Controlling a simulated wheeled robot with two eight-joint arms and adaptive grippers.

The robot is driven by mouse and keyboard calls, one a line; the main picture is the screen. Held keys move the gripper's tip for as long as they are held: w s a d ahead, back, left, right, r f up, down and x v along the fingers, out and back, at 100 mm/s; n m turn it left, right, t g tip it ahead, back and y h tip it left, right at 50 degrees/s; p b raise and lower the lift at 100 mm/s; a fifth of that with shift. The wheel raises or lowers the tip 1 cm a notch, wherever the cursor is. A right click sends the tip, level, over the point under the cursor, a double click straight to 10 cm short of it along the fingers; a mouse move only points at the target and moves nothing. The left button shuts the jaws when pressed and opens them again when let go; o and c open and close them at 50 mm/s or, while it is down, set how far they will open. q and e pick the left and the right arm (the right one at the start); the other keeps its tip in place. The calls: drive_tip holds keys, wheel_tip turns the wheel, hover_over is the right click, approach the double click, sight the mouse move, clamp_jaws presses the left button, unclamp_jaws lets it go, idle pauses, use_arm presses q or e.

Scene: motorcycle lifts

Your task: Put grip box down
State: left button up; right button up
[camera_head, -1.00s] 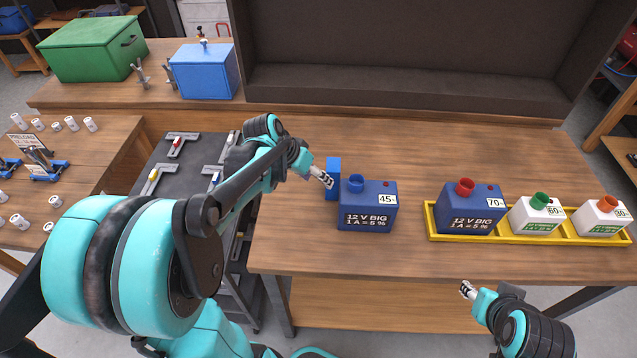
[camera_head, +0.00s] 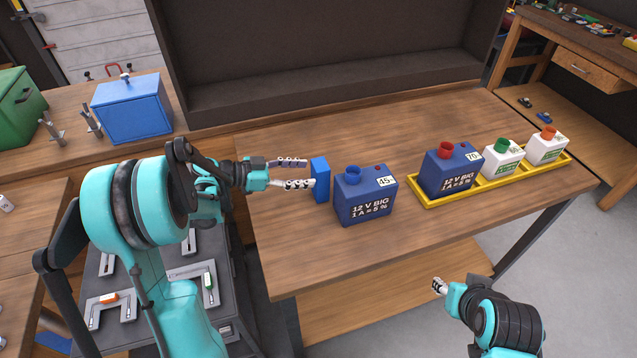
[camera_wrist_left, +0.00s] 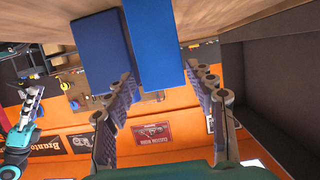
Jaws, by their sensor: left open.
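A narrow upright blue block (camera_head: 320,180), which I take to be the grip box, stands on the wooden bench just left of a larger blue box (camera_head: 365,195) marked 45 and "12 V BIG". My left gripper (camera_head: 308,173) is open at the block's left side, with its two fingers apart and their tips close to it. Whether they touch it I cannot tell. In the left wrist view the block (camera_wrist_left: 155,40) lies ahead between the open fingers, beside the larger box (camera_wrist_left: 98,55). My right gripper (camera_head: 439,286) is low in front of the bench, its fingers too small to judge.
A yellow tray (camera_head: 418,201) on the right holds a blue box (camera_head: 450,172) marked 70 and two white boxes. A blue case (camera_head: 133,108) and green case stand at the back left. A dark cart with grey brackets is below my left arm. The bench front is clear.

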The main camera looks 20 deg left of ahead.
sight(313, 172)
use_arm(q)
drive_tip(key=b+x, duration=0.1)
drive_tip(key=x, duration=0.4)
drive_tip(key=shift+a+f+b, duration=0.1)
drive_tip(key=shift+b, duration=0.3)
drive_tip(key=shift+w+d+f, duration=0.1)
drive_tip(key=shift+w+d, duration=0.2)
drive_tip(key=shift+d, duration=0.1)
drive_tip(key=c, duration=1)
drive_tip(key=shift+c, duration=0.2)
